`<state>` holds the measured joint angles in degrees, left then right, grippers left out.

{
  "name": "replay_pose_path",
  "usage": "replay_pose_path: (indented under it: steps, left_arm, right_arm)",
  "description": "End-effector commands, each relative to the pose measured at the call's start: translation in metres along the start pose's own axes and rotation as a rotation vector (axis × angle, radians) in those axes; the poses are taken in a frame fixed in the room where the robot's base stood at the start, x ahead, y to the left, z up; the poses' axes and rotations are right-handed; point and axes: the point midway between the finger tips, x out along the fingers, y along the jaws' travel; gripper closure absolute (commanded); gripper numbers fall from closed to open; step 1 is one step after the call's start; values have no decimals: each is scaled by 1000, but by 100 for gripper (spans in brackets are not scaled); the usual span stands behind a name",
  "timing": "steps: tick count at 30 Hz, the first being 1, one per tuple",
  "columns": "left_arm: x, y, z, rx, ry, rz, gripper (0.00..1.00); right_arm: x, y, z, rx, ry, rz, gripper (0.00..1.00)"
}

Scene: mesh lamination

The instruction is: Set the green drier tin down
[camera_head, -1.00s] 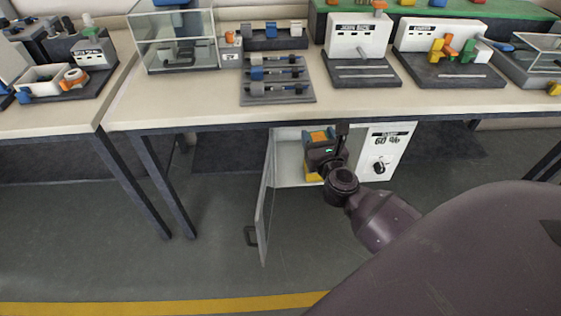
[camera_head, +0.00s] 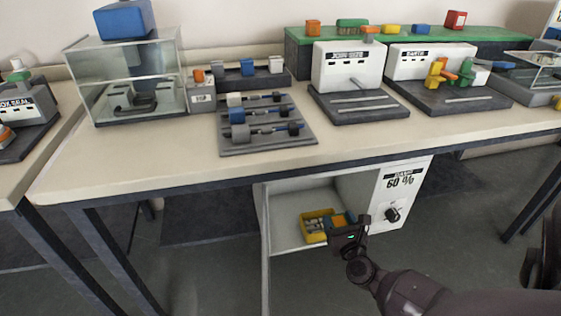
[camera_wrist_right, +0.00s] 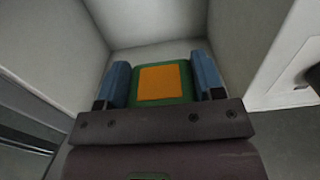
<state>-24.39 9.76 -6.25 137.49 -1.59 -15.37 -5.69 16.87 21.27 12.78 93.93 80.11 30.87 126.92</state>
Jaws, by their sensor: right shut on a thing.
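The green drier tin (camera_head: 341,220), with an orange square on its top, is between the jaws of my right gripper (camera_head: 346,228) at the mouth of an open white cabinet (camera_head: 287,202) under the bench. In the right wrist view the tin (camera_wrist_right: 164,84) sits between two blue finger pads of the right gripper (camera_wrist_right: 165,88), which is shut on it. The tin's underside is hidden, so I cannot tell whether it touches the cabinet floor. My left gripper is not in view.
A yellow bin (camera_head: 308,234) with small items stands in the cabinet, just left of the tin. A panel with a knob (camera_head: 391,214) and "60 %" is on the right. The cabinet's open door (camera_head: 265,262) is on the left. The bench (camera_head: 180,165) is overhead.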

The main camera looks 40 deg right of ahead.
Motion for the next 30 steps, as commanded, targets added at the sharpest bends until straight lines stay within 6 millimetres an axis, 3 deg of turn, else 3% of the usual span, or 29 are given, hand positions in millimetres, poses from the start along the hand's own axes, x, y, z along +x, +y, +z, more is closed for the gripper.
replay_pose_path:
  steps: [22, 23, 24, 26, 30]
  left_arm:
    - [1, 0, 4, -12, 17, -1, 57]
    - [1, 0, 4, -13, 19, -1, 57]
    - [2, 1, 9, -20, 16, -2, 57]
    - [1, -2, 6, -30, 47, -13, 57]
    - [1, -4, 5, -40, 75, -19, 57]
  right_arm:
    - [90, 135, -1, 1, 1, 1, 68]
    - [92, 139, -1, 1, 1, 1, 68]
    - [90, 135, -16, -8, 9, 0, 68]
    - [88, 134, -26, -9, 12, 1, 68]
    - [89, 135, -34, -5, 6, 1, 68]
